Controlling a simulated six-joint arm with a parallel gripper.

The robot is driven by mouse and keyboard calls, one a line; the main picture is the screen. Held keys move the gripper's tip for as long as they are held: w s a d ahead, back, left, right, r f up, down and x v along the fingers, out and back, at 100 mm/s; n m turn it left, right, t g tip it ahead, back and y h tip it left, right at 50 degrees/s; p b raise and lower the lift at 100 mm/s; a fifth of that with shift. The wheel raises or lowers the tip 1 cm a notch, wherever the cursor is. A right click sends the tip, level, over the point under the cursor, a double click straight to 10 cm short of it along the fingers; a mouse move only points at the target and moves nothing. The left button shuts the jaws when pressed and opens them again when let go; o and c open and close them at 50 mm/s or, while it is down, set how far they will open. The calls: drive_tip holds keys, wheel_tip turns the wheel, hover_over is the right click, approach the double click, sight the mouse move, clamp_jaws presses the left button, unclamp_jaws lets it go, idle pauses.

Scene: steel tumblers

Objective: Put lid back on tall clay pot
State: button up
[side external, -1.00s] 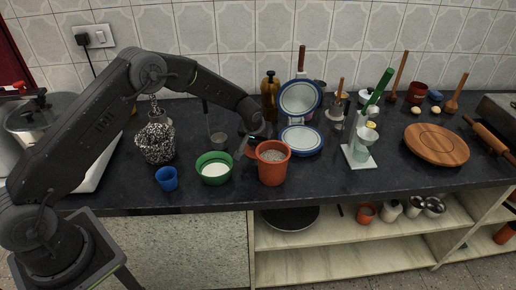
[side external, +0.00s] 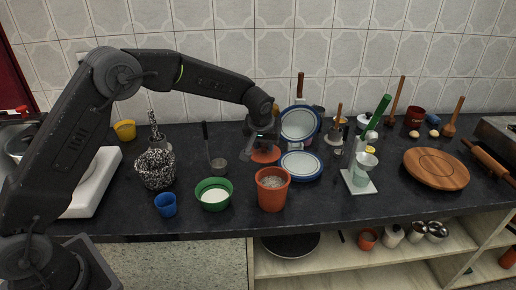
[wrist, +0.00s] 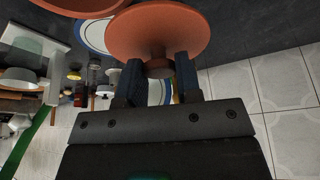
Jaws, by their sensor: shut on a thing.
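The tall clay pot (side external: 272,194) is orange-brown and stands upright near the counter's front edge, its mouth open and a pale, grainy filling showing inside. The clay lid (side external: 264,154) is a round orange disc behind the pot, apart from its rim. My gripper (side external: 262,143) is shut on the lid's knob. In the wrist view, the lid (wrist: 185,30) spreads beyond the two fingers, with the knob between the fingertips (wrist: 159,68). Whether the lid touches the counter is hard to tell. Part of the pot's rim (wrist: 85,5) shows at the top of the wrist view.
A green bowl (side external: 214,204) stands left of the pot, with a blue cup (side external: 165,205) farther left. A white-and-blue open container (side external: 301,177) is close on the right. A ladle (side external: 219,166) and a speckled pot (side external: 155,181) are left of the lid.

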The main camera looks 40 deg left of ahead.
drive_tip(key=s+d+r+n, duration=0.1)
drive_tip(key=s+d+r, duration=0.4)
drive_tip(key=d, duration=0.2)
wheel_tip(320, 180, down, 7)
drive_tip(key=shift+r+y, duration=0.2)
drive_tip(key=shift+y, duration=0.1)
drive_tip(key=shift+d+f, duration=0.1)
drive_tip(key=shift+f, duration=0.05)
idle(1.9)
drive_tip(key=o, duration=1.5)
drive_tip(key=shift+r, duration=3.5)
drive_tip(key=shift+c, duration=0.2)
